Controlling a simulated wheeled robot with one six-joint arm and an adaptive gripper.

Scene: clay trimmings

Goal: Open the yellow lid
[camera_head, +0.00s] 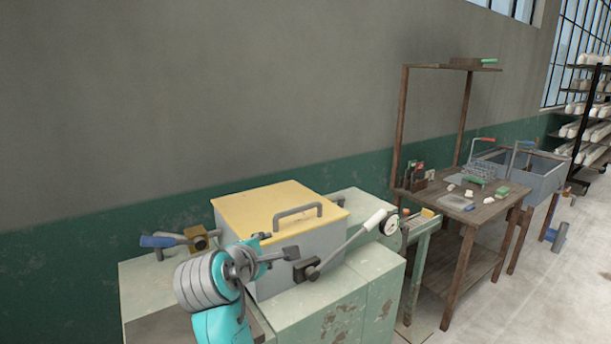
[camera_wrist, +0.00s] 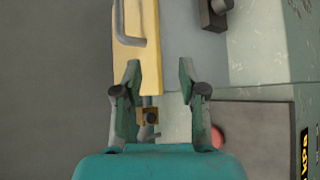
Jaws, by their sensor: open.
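The yellow lid (camera_head: 270,207) lies flat and closed on a grey box (camera_head: 325,247) on the pale green machine. A grey bar handle (camera_head: 297,212) is on top of the lid. In the wrist view the lid (camera_wrist: 150,60) and its handle (camera_wrist: 128,38) are at upper left, beyond my fingers. My gripper (camera_wrist: 158,75) is open and empty, with the lid's edge and the grey box side (camera_wrist: 195,50) showing between and beyond its fingers. In the head view my gripper (camera_head: 285,254) is in front of the box, below the lid. I cannot tell whether it touches the box.
A blue-handled part (camera_head: 158,241) with a brass block (camera_head: 196,238) is at the left. A wooden table (camera_head: 470,206) with tools stands at right. The space above the lid is clear.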

